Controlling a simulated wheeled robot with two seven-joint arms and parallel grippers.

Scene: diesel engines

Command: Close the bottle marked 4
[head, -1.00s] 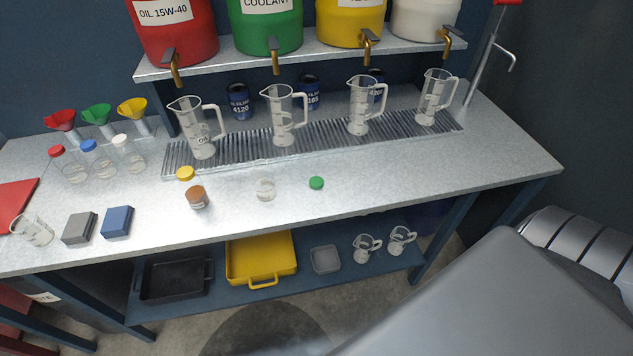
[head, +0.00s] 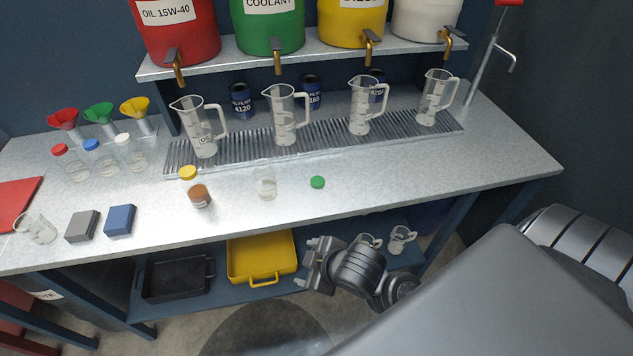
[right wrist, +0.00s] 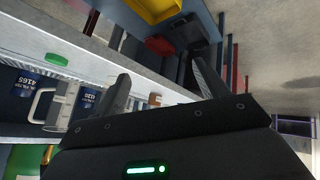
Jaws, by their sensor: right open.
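A clear, empty-looking bottle without a cap (head: 266,182) stands upright on the bench, in front of the drip grate. A green cap (head: 317,182) lies on the bench to its right. No mark 4 is legible on any bottle. My right gripper (head: 304,263) is open and empty, below the bench's front edge and in front of the lower shelf. In the right wrist view its two fingers (right wrist: 162,85) are spread apart. My left gripper is not in view.
A yellow-capped bottle with brown contents (head: 199,192) stands left of the open bottle. Several measuring jugs stand on the grate (head: 320,135). Capped bottles, funnels and two blocks are at the left. The bench (head: 420,175) is clear right of the green cap.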

